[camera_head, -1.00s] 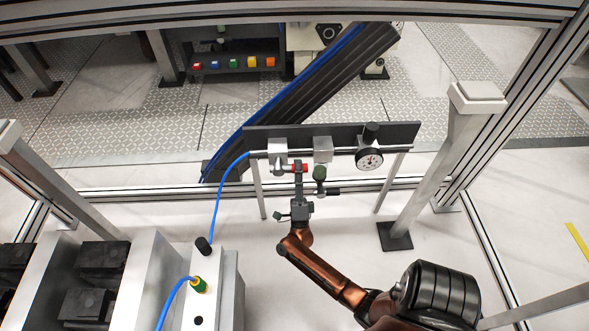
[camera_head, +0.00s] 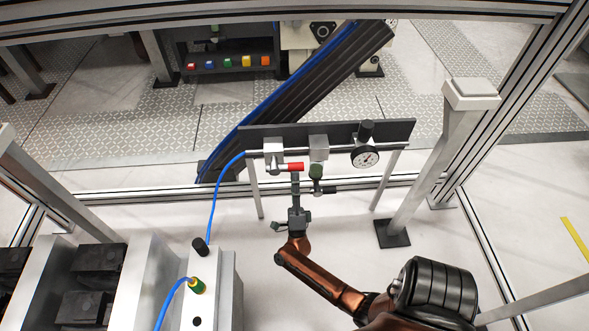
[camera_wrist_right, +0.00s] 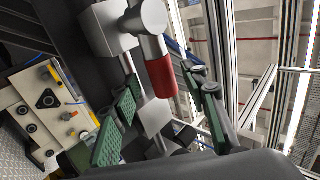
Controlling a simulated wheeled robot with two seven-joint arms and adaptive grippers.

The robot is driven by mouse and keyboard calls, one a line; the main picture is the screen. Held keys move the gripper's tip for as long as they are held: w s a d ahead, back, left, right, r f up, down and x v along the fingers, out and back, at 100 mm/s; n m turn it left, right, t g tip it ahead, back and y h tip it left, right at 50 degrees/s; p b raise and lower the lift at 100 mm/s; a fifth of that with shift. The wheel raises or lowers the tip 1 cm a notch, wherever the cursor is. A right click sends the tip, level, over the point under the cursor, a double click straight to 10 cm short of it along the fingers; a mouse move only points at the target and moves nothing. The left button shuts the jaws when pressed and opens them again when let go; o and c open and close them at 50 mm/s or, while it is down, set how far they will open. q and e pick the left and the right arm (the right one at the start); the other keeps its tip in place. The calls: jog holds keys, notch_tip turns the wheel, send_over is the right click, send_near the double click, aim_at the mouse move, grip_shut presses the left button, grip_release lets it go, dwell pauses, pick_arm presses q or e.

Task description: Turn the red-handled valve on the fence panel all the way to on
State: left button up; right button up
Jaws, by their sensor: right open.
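The valve's red handle (camera_head: 291,166) points right, roughly level, from a silver valve block (camera_head: 273,150) on the dark fence panel (camera_head: 390,130). My right gripper (camera_head: 295,181) is just below and in front of the handle in the head view. In the right wrist view the red handle (camera_wrist_right: 162,77) lies in the gap between the two green-padded fingers of my right gripper (camera_wrist_right: 165,112), beyond their near ends. The fingers stand apart and no grip on the handle shows. My left gripper is not in view.
A blue hose (camera_head: 216,200) runs down from the panel's left end. A slanted post (camera_head: 440,150) stands at right.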

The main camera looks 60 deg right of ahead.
jog(key=v, duration=0.8)
jog(key=shift+a+f, duration=0.1)
jog(key=shift+f, duration=0.05)
dwell(1.5)
